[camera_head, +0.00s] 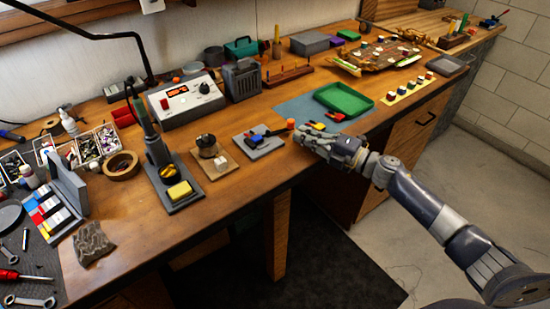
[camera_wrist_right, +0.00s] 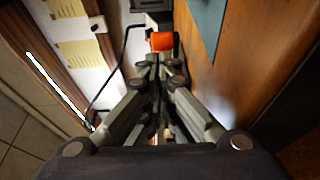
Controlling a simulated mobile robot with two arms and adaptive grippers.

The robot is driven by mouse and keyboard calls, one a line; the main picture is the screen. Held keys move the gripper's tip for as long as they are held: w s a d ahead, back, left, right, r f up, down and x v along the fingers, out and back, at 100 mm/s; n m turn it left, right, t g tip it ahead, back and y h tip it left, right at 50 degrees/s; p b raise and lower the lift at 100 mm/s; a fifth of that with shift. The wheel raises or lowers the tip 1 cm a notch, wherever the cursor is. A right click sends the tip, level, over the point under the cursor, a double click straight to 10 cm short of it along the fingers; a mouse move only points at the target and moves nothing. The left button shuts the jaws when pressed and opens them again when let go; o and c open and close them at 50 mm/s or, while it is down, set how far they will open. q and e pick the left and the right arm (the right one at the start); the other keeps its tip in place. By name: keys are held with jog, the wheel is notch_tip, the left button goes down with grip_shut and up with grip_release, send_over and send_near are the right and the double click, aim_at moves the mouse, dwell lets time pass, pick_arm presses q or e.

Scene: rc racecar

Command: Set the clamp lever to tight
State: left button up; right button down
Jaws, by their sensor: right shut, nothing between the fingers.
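The clamp appears to be the small device with dark, blue and red parts on a grey base plate (camera_head: 268,148) near the bench's front edge. An orange knob (camera_head: 290,124), apparently the end of its lever, is at the plate's right side. In the right wrist view the orange knob (camera_wrist_right: 162,41) is just beyond the fingertips. My right gripper (camera_head: 298,134) is shut and empty, close beside the knob; I cannot tell whether they touch. Its fingers also show in the right wrist view (camera_wrist_right: 160,60). The tight mark is too small to read. My left gripper is out of view.
A green tray (camera_head: 344,98) lies on a blue mat (camera_head: 292,110) behind my right gripper, with yellow and red pieces (camera_head: 318,127) near it. A wooden block base (camera_head: 222,165) and a soldering iron stand (camera_head: 185,200) stand left of the clamp. Open floor lies in front.

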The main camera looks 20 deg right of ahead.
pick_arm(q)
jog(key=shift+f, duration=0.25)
pick_arm(e)
jog(key=shift+w+d, duration=0.15)
jog(key=shift+w, duration=0.15)
